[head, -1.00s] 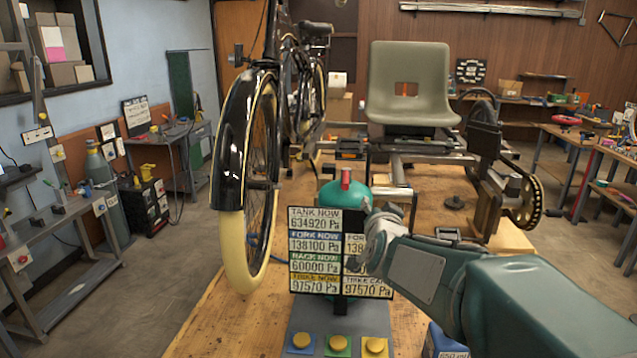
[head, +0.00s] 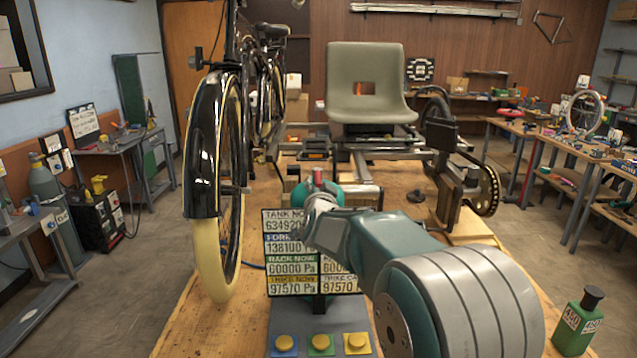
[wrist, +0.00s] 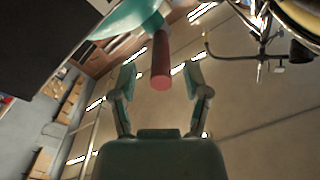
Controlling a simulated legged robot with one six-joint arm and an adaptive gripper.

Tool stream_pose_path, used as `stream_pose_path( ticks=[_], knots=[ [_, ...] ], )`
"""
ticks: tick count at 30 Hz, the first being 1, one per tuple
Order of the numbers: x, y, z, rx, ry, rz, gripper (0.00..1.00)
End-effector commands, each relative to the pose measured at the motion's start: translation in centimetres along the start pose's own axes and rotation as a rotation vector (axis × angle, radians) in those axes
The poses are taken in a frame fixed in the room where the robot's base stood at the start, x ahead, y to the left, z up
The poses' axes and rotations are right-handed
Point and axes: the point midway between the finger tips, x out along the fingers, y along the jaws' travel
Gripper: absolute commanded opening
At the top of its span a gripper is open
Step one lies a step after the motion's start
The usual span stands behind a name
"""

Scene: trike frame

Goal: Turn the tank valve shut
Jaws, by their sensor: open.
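The teal tank (head: 332,190) stands on the workbench behind the pressure board, with a red valve handle (head: 317,178) upright on its top. In the wrist view the red handle (wrist: 161,66) sticks out from the teal tank top (wrist: 118,22) and appears between the fingers. My gripper (wrist: 161,76) is open, one finger on each side of the handle, with visible gaps. Whether the handle is deep between the fingers or just ahead of them is hard to tell. In the head view my arm covers the gripper's fingers and part of the board.
The pressure board (head: 290,268) stands in front of the tank, with coloured buttons (head: 320,343) below it. A black bicycle (head: 205,150) with cream tyres is close on the left. A grey seat (head: 370,85) on the trike frame is behind. A green bottle (head: 580,320) stands at lower right.

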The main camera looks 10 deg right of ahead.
Motion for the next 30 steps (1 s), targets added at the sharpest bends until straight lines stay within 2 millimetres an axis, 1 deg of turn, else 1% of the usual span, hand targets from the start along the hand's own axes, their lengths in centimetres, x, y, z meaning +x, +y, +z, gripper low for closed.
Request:
stream_pose_path(
  ticks=[1, 3, 7, 11, 17, 18, 20, 21, 22, 30],
  knots=[
    [0.9, 0.1, 0.0, 0.000, 0.000, 0.001, 0.61],
    [1.9, 0.2, -0.1, 0.001, 0.001, 0.001, 0.61],
    [3.0, 0.3, -0.2, 0.002, 0.001, 0.001, 0.61],
    [3.5, 0.5, -0.3, 0.003, 0.000, 0.001, 0.61],
    [3.5, 0.2, -0.1, 0.001, 0.000, 0.001, 0.61],
    [3.5, 0.2, -0.1, 0.001, 0.000, 0.001, 0.56],
    [3.5, 0.2, -0.1, 0.001, 0.000, 0.000, 0.30],
    [3.5, 0.2, -0.1, 0.001, 0.000, 0.000, 0.12],
    [3.5, 0.2, -0.1, 0.001, 0.000, 0.000, 0.00],
    [3.5, 0.2, 0.0, 0.000, -0.004, -0.001, 0.00]
  ],
)
